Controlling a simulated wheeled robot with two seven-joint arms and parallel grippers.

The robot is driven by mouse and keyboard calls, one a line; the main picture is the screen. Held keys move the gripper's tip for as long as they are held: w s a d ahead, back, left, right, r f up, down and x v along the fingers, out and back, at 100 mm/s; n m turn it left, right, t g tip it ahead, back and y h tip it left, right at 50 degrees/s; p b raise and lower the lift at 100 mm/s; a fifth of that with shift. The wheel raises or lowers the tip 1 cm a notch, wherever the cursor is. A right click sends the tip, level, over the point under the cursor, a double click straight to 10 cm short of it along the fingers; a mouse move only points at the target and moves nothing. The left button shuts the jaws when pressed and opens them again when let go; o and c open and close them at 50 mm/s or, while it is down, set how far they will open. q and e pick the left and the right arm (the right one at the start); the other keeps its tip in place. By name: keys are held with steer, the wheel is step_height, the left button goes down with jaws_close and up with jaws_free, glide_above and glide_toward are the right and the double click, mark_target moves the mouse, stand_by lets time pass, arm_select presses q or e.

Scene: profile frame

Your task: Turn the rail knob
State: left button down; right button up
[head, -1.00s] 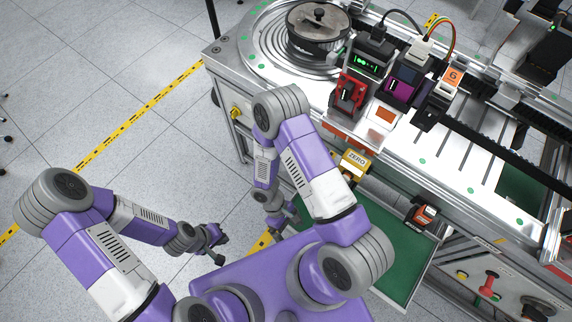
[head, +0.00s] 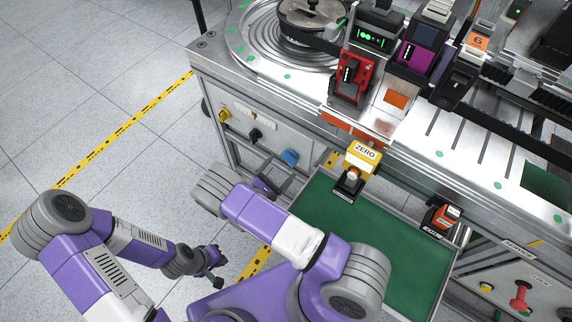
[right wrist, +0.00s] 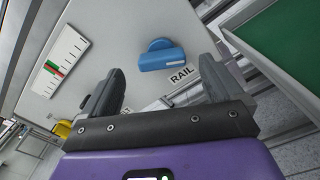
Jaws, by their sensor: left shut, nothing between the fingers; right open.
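The rail knob is a blue knob (right wrist: 162,58) on a pale panel, with the printed word RAIL beside it in the right wrist view. In the head view the blue knob (head: 290,157) sits on the machine's front panel, left of the green tray. My right gripper (right wrist: 160,88) is open, its two fingers apart and empty, with the knob beyond the gap between them and not touched. My left gripper (head: 216,272) is shut and empty, low over the floor, away from the panel.
A black knob (head: 255,136) and a yellow knob (head: 224,115) share the panel. A green tray (head: 325,225) juts out right of the rail knob. A yellow ZERO block (head: 361,157) hangs above the tray. Open floor lies left.

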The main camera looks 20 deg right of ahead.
mark_target(287, 161)
steer(key=shift+x, duration=1.7)
steer(key=shift+c, duration=0.2)
steer(key=c, duration=1)
steer(key=shift+n, duration=0.3)
